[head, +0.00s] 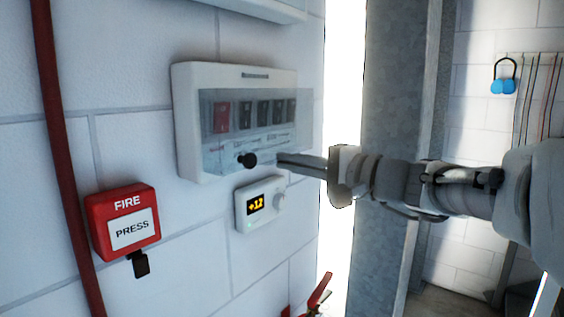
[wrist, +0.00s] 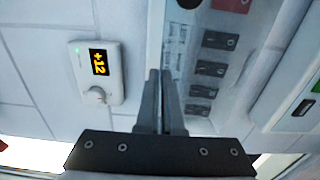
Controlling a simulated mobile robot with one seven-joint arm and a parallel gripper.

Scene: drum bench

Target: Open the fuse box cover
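The fuse box (head: 184,125) is a white wall-mounted case with a row of switches, one red and several black. Its clear cover (head: 304,112) lies in front of the switches and reaches past the case's right side; I cannot tell whether it is slightly ajar. My gripper (head: 281,160) is right of the knob, by the cover's lower edge. In the wrist view my gripper (wrist: 160,74) has its fingers together with nothing visible between them. The knob (wrist: 190,3) is partly cut off there. Whether the fingertips touch the cover is unclear.
A white thermostat (head: 260,204) reading +12 is just below the fuse box. A red fire button (head: 124,221) and red pipe (head: 62,150) are at the left. A grey metal column (head: 392,80) stands right, behind my arm. A blue padlock (head: 503,86) hangs farther back.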

